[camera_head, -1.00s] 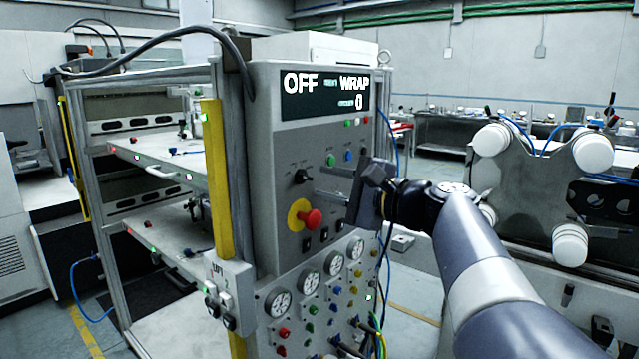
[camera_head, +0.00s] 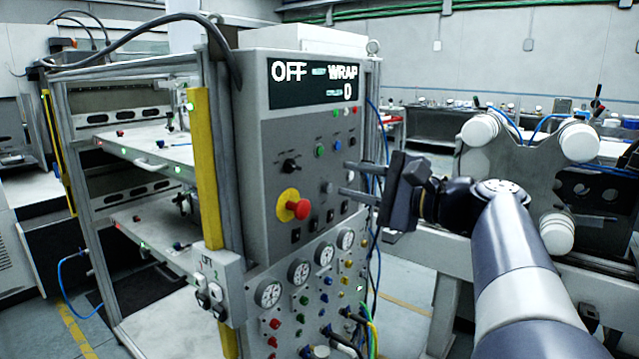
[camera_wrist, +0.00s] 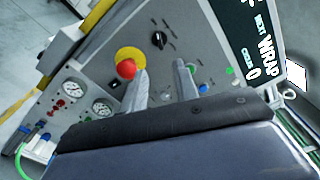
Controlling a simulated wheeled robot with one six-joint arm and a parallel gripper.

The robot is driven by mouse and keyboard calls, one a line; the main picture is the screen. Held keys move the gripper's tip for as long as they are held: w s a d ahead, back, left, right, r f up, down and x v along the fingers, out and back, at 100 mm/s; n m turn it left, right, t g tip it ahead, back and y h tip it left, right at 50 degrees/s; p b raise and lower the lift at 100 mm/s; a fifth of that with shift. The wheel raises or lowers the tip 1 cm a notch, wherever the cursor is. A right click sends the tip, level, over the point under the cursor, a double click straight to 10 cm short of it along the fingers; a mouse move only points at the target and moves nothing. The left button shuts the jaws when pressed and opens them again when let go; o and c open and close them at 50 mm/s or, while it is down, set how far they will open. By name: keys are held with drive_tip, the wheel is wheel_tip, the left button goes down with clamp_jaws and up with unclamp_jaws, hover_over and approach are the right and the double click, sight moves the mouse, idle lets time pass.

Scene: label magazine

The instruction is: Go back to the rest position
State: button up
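My gripper (camera_head: 352,180) is to the right of the grey control panel (camera_head: 262,205), with its two fingers pointing left toward the panel face. In the wrist view my gripper (camera_wrist: 162,82) has its two fingers apart, with nothing between them. The red emergency button (camera_head: 298,209) on its yellow base is to the left of the fingers, and it also shows in the wrist view (camera_wrist: 126,69), beside the left fingertip. The black selector knob (camera_head: 290,165) is on the panel above it. The display (camera_head: 315,82) reads OFF and WRAP with a 0.
Gauges (camera_head: 298,271), coloured buttons and cables fill the lower panel. A framed rack with shelves (camera_head: 150,150) stands left of it, with a yellow post (camera_head: 206,165) at its edge. A machine with white rollers (camera_head: 530,160) is at the right.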

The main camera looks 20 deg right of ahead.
sight(298, 169)
drive_tip(key=p+x, duration=0.1)
drive_tip(key=x, duration=0.9)
drive_tip(key=shift+w+a, duration=0.25)
drive_tip(key=shift+w, duration=0.05)
drive_tip(key=shift+r+p, duration=0.15)
drive_tip(key=shift+p, duration=0.25)
drive_tip(key=shift+m+p, duration=0.3)
drive_tip(key=shift+f+b, duration=0.25)
drive_tip(key=shift+b, duration=0.15)
